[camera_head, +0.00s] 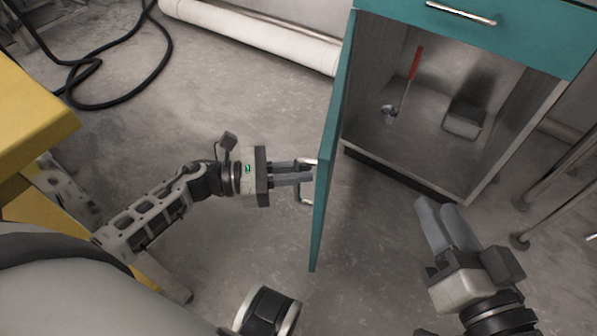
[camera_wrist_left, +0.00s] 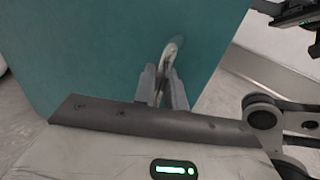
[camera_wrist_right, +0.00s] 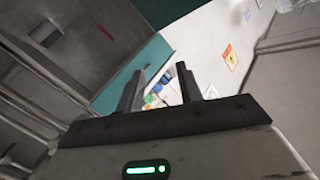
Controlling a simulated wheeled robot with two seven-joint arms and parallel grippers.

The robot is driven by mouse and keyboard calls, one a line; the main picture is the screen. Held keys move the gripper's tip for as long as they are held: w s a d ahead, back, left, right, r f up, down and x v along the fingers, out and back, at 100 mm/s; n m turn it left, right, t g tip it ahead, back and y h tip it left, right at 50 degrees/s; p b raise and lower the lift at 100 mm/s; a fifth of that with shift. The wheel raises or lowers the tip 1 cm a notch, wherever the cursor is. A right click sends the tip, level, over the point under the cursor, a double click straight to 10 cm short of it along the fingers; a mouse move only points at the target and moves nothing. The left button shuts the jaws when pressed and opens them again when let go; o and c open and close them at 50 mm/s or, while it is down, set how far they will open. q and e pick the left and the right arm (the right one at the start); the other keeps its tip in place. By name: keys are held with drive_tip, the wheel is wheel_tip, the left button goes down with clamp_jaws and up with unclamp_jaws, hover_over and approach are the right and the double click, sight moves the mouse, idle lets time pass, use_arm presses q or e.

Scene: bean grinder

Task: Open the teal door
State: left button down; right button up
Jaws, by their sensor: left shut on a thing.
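The teal door (camera_head: 331,160) stands swung open to the left of the cabinet, roughly square to its front, and is seen nearly edge-on. Its metal handle (camera_head: 303,194) is on the outer face. My left gripper (camera_head: 308,174) is shut on the handle. In the left wrist view the handle (camera_wrist_left: 170,52) rises between the two fingers (camera_wrist_left: 163,88), with the teal door (camera_wrist_left: 90,50) behind. My right gripper (camera_head: 442,205) is open and empty in front of the cabinet opening. Its parted fingers also show in the right wrist view (camera_wrist_right: 165,90).
The open cabinet (camera_head: 480,65) holds a red-handled tool (camera_head: 415,65) and a small metal box (camera_head: 464,121). A teal drawer (camera_head: 540,30) is above. A yellow table (camera_head: 35,100) is at the left, thin metal legs (camera_head: 560,180) at the right.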

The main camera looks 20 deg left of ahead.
sight(296, 157)
use_arm(q)
drive_tip(key=c, duration=1.5)
unclamp_jaws()
drive_tip(key=shift+a, duration=0.1)
drive_tip(key=shift+c, duration=0.2)
drive_tip(key=shift+r, duration=0.15)
